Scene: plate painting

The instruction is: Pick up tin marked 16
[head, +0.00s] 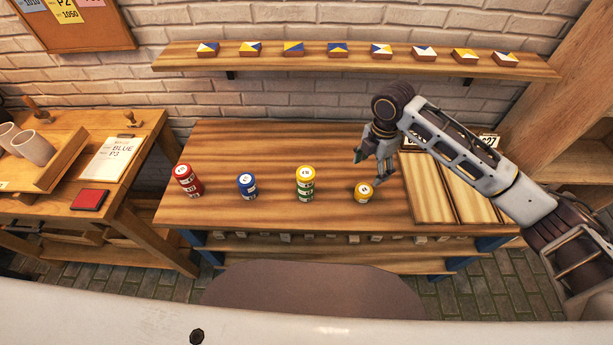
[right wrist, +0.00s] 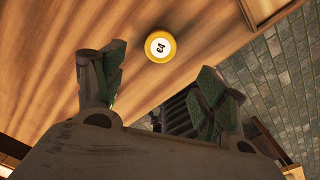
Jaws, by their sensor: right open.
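Short round tins stand on the wooden table, and I cannot read a 16 on any of them. There is a red stack (head: 187,181), a blue stack (head: 247,186), a stack with yellow above green (head: 305,184) and a lone yellow tin (head: 363,193). My right gripper (head: 369,166) is open and empty above the table, just behind and above the lone yellow tin. In the right wrist view that yellow tin (right wrist: 160,46) shows beyond the spread fingers (right wrist: 161,76), its white lid bearing a tilted number that looks like 64. My left gripper is not in view.
A flat divided wooden tray (head: 428,189) lies right of the yellow tin, partly under my right arm. A wall shelf (head: 365,60) holds several painted blocks. A side bench with a red pad (head: 89,200) stands at left. The table between the stacks is clear.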

